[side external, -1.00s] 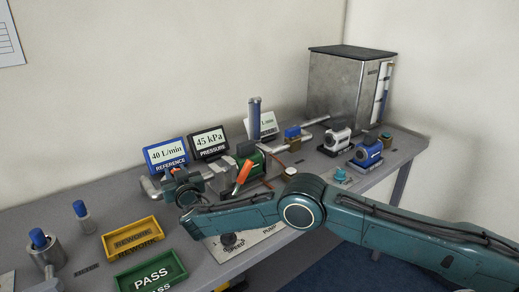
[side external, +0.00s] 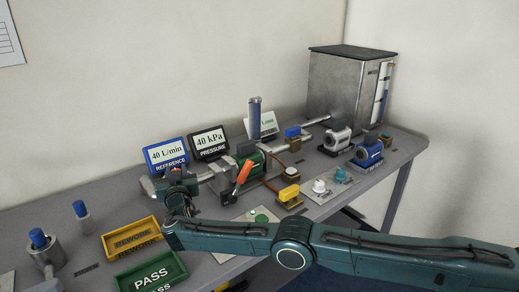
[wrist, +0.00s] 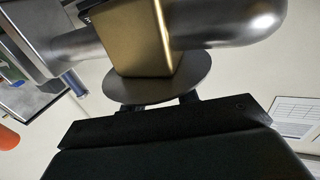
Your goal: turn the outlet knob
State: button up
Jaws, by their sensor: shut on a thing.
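The outlet knob appears to be the grey round disc (wrist: 157,86) against a brass block (wrist: 143,38) on a metal pipe (wrist: 225,22) in the wrist view. My gripper (wrist: 153,105) is shut on it, with its dark fingertips at the disc's near side. The gripped part is hidden behind the gripper's body. In the side external view my gripper (side external: 177,180) is at the left end of the pipe line, in front of the blue-framed reference display, and covers the knob there.
The reference display (side external: 166,154) reads 40 L/min and the pressure display (side external: 208,142) reads 40 kPa. An orange-handled lever (side external: 243,174) stands right of my gripper. A yellow tray (side external: 131,238) and green PASS tray (side external: 151,273) lie in front. A yellow-topped valve (side external: 289,193) sits further right.

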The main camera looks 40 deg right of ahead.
jog(key=shift+s+a+r, duration=0.1)
jog(key=shift+s+a, duration=0.05)
jog(key=shift+a, duration=0.05)
jog(key=o, duration=0.7)
jog(key=shift+o, duration=1.2)
jog(key=shift+d, duration=0.1)
jog(key=shift+s, duration=0.2)
jog(key=v, duration=0.7)
